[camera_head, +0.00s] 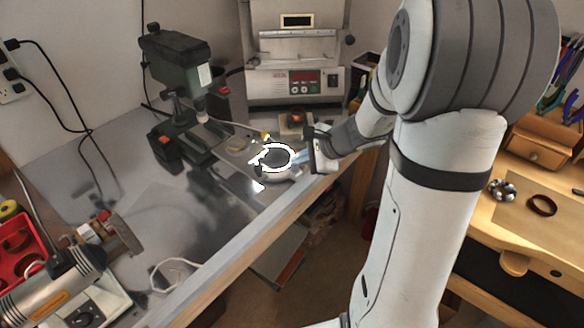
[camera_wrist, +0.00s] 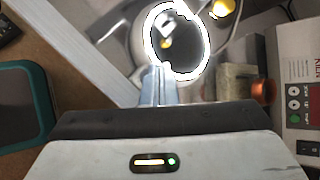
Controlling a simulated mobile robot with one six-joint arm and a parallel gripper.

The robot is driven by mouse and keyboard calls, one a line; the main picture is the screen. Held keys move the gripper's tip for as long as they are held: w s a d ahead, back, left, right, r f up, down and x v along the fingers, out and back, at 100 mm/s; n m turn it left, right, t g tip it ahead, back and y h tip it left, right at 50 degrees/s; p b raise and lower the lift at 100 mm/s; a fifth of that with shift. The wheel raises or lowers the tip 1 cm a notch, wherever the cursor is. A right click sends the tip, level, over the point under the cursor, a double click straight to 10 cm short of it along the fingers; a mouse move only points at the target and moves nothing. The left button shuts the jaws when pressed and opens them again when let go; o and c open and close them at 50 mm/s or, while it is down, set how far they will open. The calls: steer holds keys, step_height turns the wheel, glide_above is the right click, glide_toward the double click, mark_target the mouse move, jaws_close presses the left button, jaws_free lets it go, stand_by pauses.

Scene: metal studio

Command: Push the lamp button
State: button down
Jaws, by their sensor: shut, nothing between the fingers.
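The lamp (camera_head: 281,178) stands on the metal worktop, with a round white base and a glowing white ring-shaped head. In the wrist view its bright ring (camera_wrist: 205,45) is at the top centre, just beyond my fingertips. My gripper (camera_head: 300,157) comes in from the right, beside the lamp's ring. In the wrist view my gripper (camera_wrist: 158,75) has its fingers together and empty, with the tips by the ring's lower left edge. I cannot tell whether they touch the lamp. I cannot make out the button; the ring and fingers cover part of the base.
A kiln (camera_head: 295,75) stands behind the lamp. A drill press (camera_head: 178,62) is at the back left. A small block with a copper-coloured piece (camera_head: 296,119) sits between lamp and kiln. The worktop's front edge (camera_head: 250,222) runs close to the lamp; the left middle is mostly clear.

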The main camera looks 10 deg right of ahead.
steer(key=shift+r, duration=0.15)
step_height(320, 180, up, 6)
steer(key=p, duration=0.4)
steer(key=shift+p, duration=0.3)
stand_by(0.4)
steer(key=s+a+r+n+g+h, duration=0.1)
steer(key=s+a+r+n+g, duration=0.15)
steer(key=s+n, duration=0.3)
steer(key=s+a+r+n+g+h, duration=0.1)
steer(key=s+a+r+n, duration=0.1)
steer(key=s+a+n, duration=0.3)
steer(key=s+d+r+n+h, duration=0.1)
steer(key=s+d+n+h, duration=0.3)
steer(key=s, duration=0.6)
steer(key=shift+d+r+n+h, duration=0.4)
steer(key=shift+d+n, duration=0.55)
steer(key=shift+n, duration=0.6)
steer(key=shift+s, duration=0.1)
